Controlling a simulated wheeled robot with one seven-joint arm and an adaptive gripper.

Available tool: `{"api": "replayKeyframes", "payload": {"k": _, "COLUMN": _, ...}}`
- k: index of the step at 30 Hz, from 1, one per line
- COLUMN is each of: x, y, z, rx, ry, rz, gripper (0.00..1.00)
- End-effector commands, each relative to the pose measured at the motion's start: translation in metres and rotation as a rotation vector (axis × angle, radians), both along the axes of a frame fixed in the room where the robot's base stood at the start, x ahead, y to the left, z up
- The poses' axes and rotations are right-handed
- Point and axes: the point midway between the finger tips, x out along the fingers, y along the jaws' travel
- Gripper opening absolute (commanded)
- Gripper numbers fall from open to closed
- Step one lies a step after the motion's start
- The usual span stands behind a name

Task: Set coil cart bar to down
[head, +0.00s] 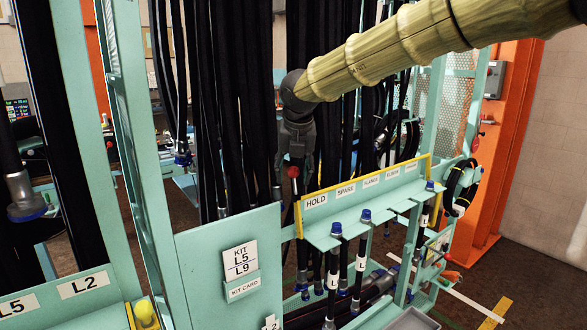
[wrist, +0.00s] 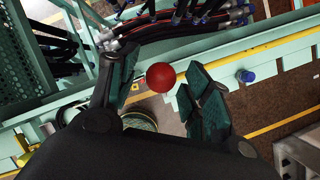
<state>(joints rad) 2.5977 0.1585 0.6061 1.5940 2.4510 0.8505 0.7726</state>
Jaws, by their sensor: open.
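A red ball knob (head: 293,171) shows just below my gripper (head: 296,150) in the head view, near the left end of the HOLD/SPARE label rail. In the wrist view the red ball (wrist: 160,77) appears between my two open dark-green fingers (wrist: 155,82), with a visible gap on either side. I cannot tell how far it is from the fingertips in depth. Nothing is held. No part is labelled as the coil cart bar; whether the red ball belongs to it, and the bar's own position, I cannot tell.
Black hoses (head: 240,100) hang behind my gripper. The label rail (head: 370,185) holds several blue-capped hoses below it. A pale green panel with a KIT card (head: 239,260) stands at front left. An orange post (head: 510,140) rises at right. Open floor (head: 540,275) shows at lower right.

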Motion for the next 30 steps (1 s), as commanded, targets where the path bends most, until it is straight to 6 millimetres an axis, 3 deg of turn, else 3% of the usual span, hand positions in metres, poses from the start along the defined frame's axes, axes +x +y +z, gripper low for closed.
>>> {"api": "replayKeyframes", "payload": {"k": 10, "x": 0.001, "y": 0.000, "z": -0.004, "rx": 0.000, "ry": 0.000, "rz": 0.000, "gripper": 0.49}}
{"api": "replayKeyframes", "payload": {"k": 18, "x": 0.001, "y": 0.000, "z": -0.004, "rx": 0.000, "ry": 0.001, "rz": 0.000, "gripper": 0.02}}
{"api": "replayKeyframes", "payload": {"k": 19, "x": 0.001, "y": 0.000, "z": -0.004, "rx": 0.000, "ry": 0.001, "rz": 0.000, "gripper": 0.00}}
{"api": "replayKeyframes", "payload": {"k": 30, "x": 0.007, "y": 0.013, "z": -0.006, "rx": 0.014, "ry": -0.018, "rz": 0.019, "gripper": 0.00}}
